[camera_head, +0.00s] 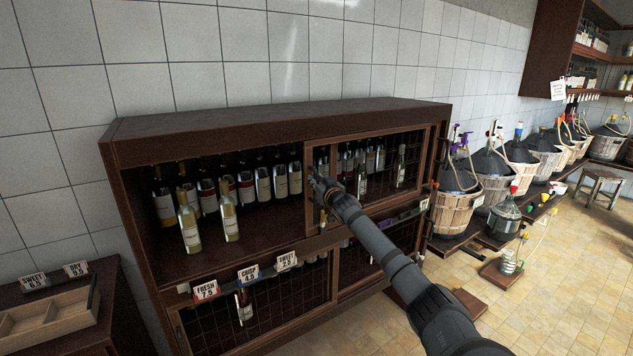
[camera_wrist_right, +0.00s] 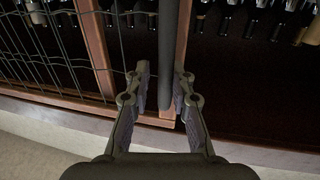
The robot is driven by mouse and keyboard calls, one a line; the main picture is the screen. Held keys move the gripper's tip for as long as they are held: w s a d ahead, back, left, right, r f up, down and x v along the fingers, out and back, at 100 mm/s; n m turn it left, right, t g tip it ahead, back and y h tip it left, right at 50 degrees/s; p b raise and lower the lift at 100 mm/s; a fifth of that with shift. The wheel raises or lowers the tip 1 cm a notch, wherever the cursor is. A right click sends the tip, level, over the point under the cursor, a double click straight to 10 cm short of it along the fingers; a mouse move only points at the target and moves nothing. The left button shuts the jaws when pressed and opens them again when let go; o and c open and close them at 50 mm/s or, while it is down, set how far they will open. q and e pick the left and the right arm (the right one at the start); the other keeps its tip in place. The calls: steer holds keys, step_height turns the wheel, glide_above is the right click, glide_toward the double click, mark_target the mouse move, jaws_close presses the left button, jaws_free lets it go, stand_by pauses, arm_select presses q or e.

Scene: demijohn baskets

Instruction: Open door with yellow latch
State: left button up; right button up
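The dark wooden cabinet (camera_head: 240,122) stands against the tiled wall. Its upper right door (camera_head: 368,137), wood-framed with wire mesh, covers the right half; the upper left half is open, showing bottles. My right gripper (camera_head: 316,183) is at this door's left edge. In the right wrist view, the gripper (camera_wrist_right: 162,85) is open, its fingers on either side of a dark upright bar (camera_wrist_right: 168,50) beside the wooden door frame (camera_wrist_right: 98,50). Whether the fingers touch the bar is unclear. A small yellowish spot shows just below the gripper; I cannot tell whether it is the latch. My left gripper is out of view.
Bottles (camera_head: 228,217) stand inside the open left half. Price cards (camera_head: 248,273) line the middle ledge, with mesh doors (camera_head: 270,300) below. Demijohn baskets (camera_head: 457,212) stand to the right. A low cabinet with a wooden tray (camera_head: 45,322) is at left. Tiled floor (camera_head: 570,270) is free at right.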

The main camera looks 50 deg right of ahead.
steer(key=shift+w+a+r, duration=0.1)
steer(key=shift+r, duration=0.05)
steer(key=shift+r, duration=0.1)
step_height(320, 180, up, 10)
steer(key=shift+a, duration=0.15)
steer(key=shift+d+f, duration=0.2)
steer(key=shift+a+r, duration=0.1)
steer(key=shift+a, duration=0.05)
